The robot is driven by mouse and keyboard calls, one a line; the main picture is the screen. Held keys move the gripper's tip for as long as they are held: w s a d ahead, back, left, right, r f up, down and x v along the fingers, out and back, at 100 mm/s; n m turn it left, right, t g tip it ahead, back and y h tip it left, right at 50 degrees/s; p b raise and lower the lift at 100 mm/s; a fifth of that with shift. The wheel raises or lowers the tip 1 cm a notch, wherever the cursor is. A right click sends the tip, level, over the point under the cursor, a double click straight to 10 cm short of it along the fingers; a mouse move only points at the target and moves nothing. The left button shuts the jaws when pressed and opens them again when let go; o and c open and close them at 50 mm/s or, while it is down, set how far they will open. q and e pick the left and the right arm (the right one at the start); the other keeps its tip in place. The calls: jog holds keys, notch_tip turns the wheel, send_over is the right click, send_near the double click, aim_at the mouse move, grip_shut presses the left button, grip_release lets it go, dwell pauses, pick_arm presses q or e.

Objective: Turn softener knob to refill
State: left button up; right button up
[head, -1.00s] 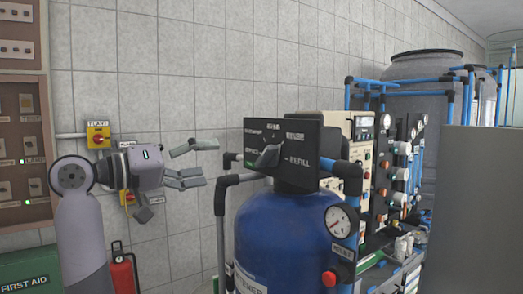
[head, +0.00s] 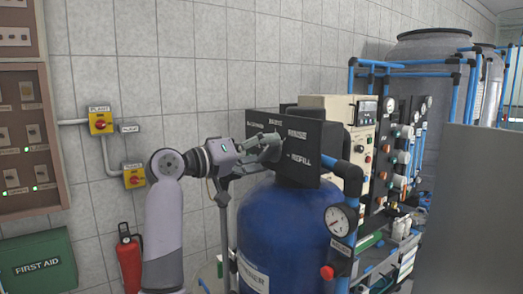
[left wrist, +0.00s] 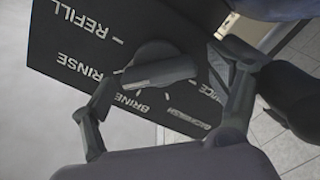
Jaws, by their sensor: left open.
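The softener's black control panel (head: 310,147) stands on top of the blue softener tank (head: 285,225). White position labels, including REFILL, are printed on it. In the left wrist view the grey softener knob (left wrist: 157,70) has a raised bar handle lying nearly across the picture, its left end near the RINSE mark. My left gripper (head: 264,148) is in front of the panel and is open, its fingers on either side of the knob. In the head view the gripper hides the knob. I cannot tell whether the fingers touch it. My right gripper is not in view.
A pressure gauge (head: 340,220) and black and blue pipes are on the tank's right side. The osmosis rack (head: 350,130) stands behind. A tiled wall is behind my left arm, with yellow switch boxes (head: 100,121) and a fire extinguisher (head: 130,262). A grey panel (head: 480,210) stands at the right.

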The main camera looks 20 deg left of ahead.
pick_arm(q)
jog(key=c, duration=1.1)
jog(key=shift+c, duration=0.2)
